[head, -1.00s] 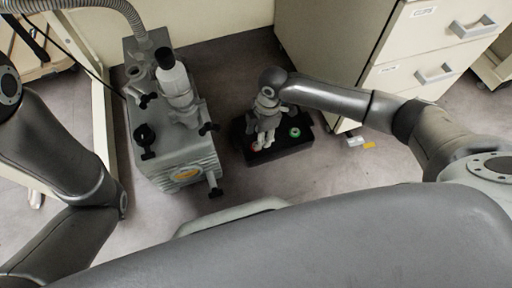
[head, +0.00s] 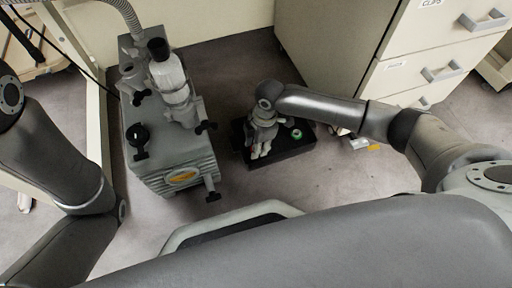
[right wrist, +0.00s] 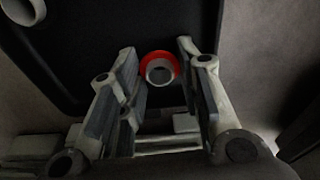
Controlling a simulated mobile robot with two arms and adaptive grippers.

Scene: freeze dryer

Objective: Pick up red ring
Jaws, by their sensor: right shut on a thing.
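The red ring (right wrist: 158,55) shows in the right wrist view between the fingertips of my right gripper (right wrist: 157,64), low over or on the black tray (right wrist: 75,50). The fingers are shut on it, one on each side; a pale round part shows inside the red rim. In the head view my right gripper (head: 261,148) points down over the left part of the black tray (head: 290,152), and the ring is hidden there. I cannot tell whether the ring touches the tray. My left arm shows at the left, but its gripper is out of view.
A green ring (head: 296,134) lies on the tray right of my right gripper. A grey pump (head: 172,160) with a bottle-like top (head: 167,72) stands left of the tray. A drawer cabinet (head: 345,45) stands behind and right.

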